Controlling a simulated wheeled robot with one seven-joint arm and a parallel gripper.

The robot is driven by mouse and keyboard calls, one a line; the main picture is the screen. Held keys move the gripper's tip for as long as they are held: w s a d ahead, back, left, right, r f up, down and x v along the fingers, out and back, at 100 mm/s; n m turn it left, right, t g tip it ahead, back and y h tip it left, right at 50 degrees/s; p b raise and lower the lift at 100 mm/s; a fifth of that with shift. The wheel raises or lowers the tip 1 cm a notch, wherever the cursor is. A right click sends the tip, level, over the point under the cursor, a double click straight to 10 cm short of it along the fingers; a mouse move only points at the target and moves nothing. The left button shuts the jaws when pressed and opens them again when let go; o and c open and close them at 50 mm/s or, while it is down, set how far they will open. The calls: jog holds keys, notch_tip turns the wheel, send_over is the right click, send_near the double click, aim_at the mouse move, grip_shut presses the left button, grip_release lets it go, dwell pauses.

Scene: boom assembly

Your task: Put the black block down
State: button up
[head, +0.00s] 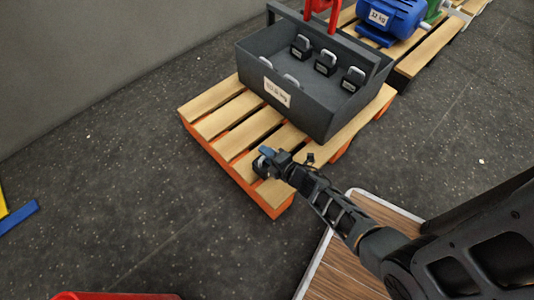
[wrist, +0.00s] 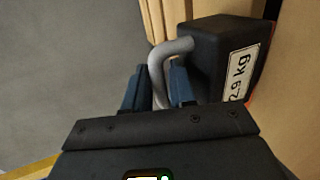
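The black block (wrist: 215,55) has a white "2.9 kg" label and a grey loop handle (wrist: 160,70). In the wrist view the handle lies between the blue fingertips of my gripper (wrist: 158,88), with a finger close on each side; my gripper looks shut on it. In the head view my gripper (head: 268,155) is at the near end of the wooden pallet (head: 232,143), and the block (head: 259,169) is at its fingertips, partly hidden. The block is over or on the near slats; I cannot tell whether it touches them.
A dark grey crate (head: 312,112) on the pallet holds several black blocks with handles. A second pallet (head: 432,50) with a blue motor (head: 390,17) stands behind. A wood-topped surface (head: 345,262) is at the lower right. Slats left of the crate are bare.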

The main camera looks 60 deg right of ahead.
jog(key=o, duration=0.3)
jog(key=shift+o, duration=0.2)
jog(key=shift+r, duration=0.1)
jog(key=p+v, duration=0.4)
jog(key=v, duration=0.8)
jog(key=s+a+r+m+y, duration=0.1)
jog(key=s+a+r+m, duration=0.3)
jog(key=r, duration=0.8)
jog(key=s+a+r+m+t+y, duration=0.1)
jog(key=s+a+r+m, duration=0.3)
jog(key=r, duration=0.8)
jog(key=s+a+r+m+y, duration=0.2)
jog(key=s+a+r+m, duration=0.3)
jog(key=r, duration=0.7)
jog(key=a+m, duration=0.1)
jog(key=a, duration=0.1)
jog(key=shift+a+r+m, duration=0.25)
jog(key=shift+a+m, duration=0.1)
jog(key=shift+m, duration=0.05)
jog(key=shift+s, duration=0.1)
notch_tip(320, 180, up, 26)
jog(key=p, duration=2.5)
jog(key=shift+f, duration=0.2)
